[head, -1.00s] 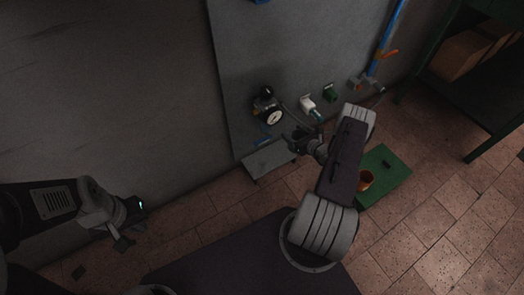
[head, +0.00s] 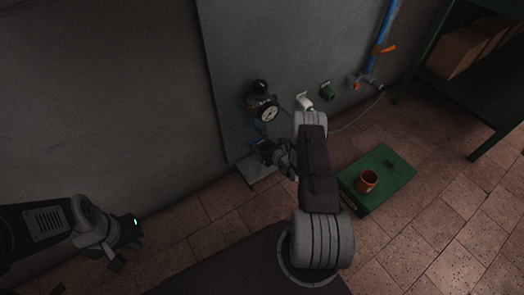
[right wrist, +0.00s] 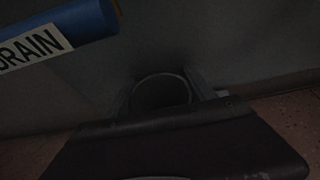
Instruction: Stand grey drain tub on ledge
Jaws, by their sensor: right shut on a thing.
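The grey drain tub shows in the right wrist view as a round grey rim (right wrist: 161,77) with a dark inside. My right gripper (right wrist: 162,95) is shut on it, one finger at each side. In the head view my right gripper (head: 270,152) is over the small grey ledge (head: 257,170) at the foot of the wall panel. The tub is mostly hidden there by the gripper and arm, and I cannot tell whether it touches the ledge. My left gripper (head: 115,256) is open and empty at the lower left, away from the wall.
A blue pipe (right wrist: 60,28) labelled DRAIN is close above the tub. A gauge (head: 267,113) and a green fitting (head: 327,91) are on the panel. A green platform (head: 378,178) holding an orange-brown pot (head: 367,181) stands right of my arm. A green shelf (head: 480,75) is at the right.

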